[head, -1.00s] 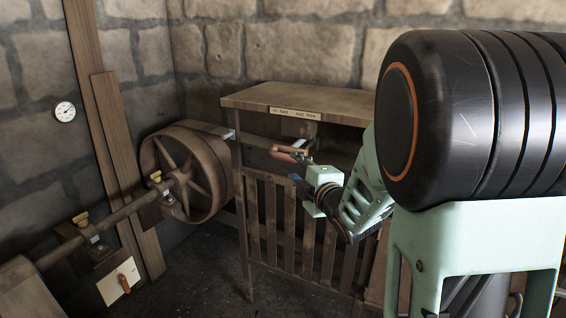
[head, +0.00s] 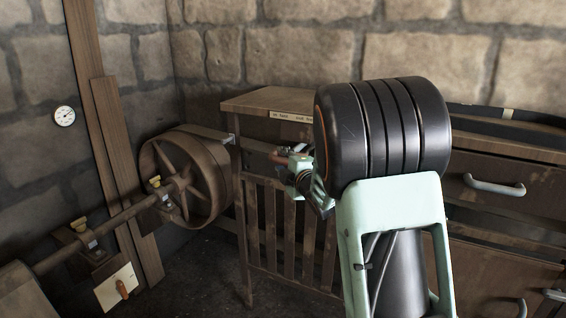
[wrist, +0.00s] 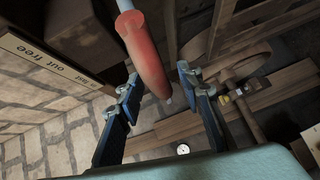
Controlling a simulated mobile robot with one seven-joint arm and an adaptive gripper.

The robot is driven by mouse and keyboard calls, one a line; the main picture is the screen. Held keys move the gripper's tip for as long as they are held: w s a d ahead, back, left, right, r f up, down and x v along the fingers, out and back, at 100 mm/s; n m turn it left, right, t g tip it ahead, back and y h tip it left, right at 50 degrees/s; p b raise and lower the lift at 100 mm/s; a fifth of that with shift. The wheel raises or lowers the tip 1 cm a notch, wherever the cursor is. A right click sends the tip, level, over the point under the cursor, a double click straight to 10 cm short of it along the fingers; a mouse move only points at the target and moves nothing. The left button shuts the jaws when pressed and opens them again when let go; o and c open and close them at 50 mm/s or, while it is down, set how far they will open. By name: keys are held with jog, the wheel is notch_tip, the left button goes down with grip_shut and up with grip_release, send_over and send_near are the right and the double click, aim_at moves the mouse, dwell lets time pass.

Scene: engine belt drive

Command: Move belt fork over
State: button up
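The belt fork's red handle (wrist: 143,50) shows in the wrist view, hanging between my finger pair with a gap on each side. In the head view only a small part of the handle (head: 279,157) shows at the front of the wooden frame, just left of my gripper. My gripper (wrist: 158,82) is open, its blue fingers on both sides of the handle's lower end. In the head view my gripper (head: 297,166) is partly hidden by my own arm.
A spoked wheel (head: 160,160) on a shaft (head: 118,222) stands to the left. A wooden slatted frame (head: 270,225) is under the handle. A panel with an orange lever (head: 123,289) is low left. A drawer cabinet (head: 500,215) stands right, and a gauge (head: 64,116) hangs on the wall.

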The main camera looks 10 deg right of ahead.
jog(key=shift+c, duration=0.7)
grip_shut()
